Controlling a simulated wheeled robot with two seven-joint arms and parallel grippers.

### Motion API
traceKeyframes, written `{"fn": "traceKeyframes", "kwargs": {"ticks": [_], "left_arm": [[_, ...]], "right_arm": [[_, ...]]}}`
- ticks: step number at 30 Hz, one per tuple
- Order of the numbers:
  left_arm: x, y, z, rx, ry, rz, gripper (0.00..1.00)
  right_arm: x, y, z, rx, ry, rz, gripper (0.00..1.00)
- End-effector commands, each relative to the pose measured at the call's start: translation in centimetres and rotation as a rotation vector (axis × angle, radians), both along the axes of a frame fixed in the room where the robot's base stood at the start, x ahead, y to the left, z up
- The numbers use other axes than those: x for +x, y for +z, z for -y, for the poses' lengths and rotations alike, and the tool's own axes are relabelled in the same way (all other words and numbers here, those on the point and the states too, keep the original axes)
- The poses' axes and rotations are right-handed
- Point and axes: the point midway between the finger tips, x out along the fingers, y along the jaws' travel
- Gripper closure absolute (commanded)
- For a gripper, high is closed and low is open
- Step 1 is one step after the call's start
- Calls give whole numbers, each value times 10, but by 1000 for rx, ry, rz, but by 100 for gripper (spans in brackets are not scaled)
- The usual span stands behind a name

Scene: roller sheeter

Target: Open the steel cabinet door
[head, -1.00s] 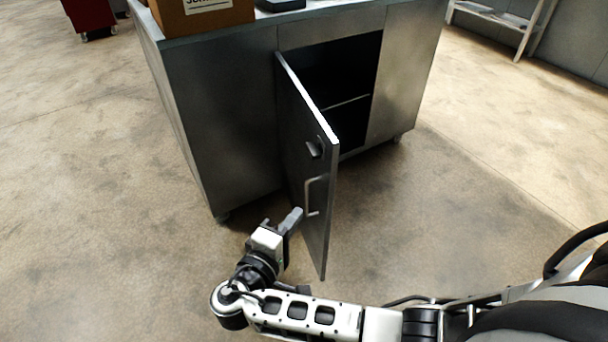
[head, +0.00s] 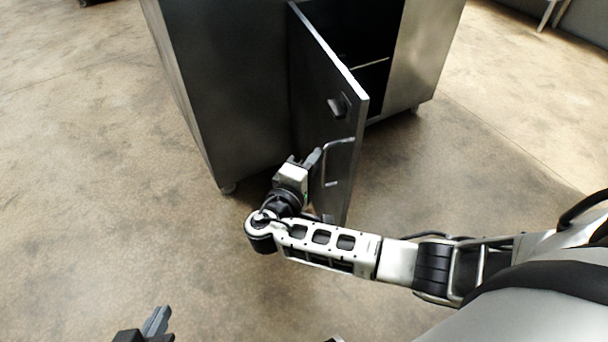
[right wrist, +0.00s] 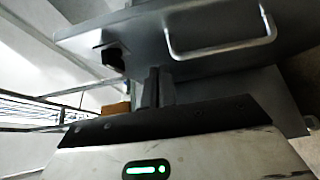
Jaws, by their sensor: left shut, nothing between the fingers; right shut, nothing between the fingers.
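The steel cabinet (head: 225,90) stands ahead of me. Its door (head: 318,95) is swung well out, and the dark inside with a shelf edge shows to its right. The door's outer face carries a bar handle (head: 326,180) and a dark latch (head: 338,104); the right wrist view also shows the handle (right wrist: 222,52) and the latch (right wrist: 113,58). My right gripper (head: 314,157) is shut and empty beside the handle on the outer face; I cannot tell if it touches. Its fingers (right wrist: 157,88) are together. My left gripper (head: 156,322) is shut and empty, low at the bottom left, far from the door.
Concrete floor (head: 90,130) is clear left of the cabinet and in front of it. Open floor also lies to the right of the door. A rack leg (head: 546,14) shows at the far top right.

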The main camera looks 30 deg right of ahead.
Motion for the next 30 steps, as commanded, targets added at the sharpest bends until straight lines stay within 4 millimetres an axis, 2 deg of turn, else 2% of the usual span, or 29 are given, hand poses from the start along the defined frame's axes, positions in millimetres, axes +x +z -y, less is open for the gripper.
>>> {"fn": "traceKeyframes", "kwargs": {"ticks": [3,9,14,25,28,30], "left_arm": [[0,-4,1,-1,-3,-6,100],[0,2,0,1,-1,3,100],[0,3,0,2,1,6,100],[0,5,-1,2,2,6,100],[0,11,-2,4,4,11,100],[-1,20,-3,6,9,22,100]], "right_arm": [[13,0,21,-4,-2,0,100],[6,0,47,-1,0,-2,100],[4,0,54,0,1,-2,100],[4,0,57,-1,4,-3,100],[0,0,72,-4,25,-4,100],[-3,2,90,-6,53,-5,100]]}}
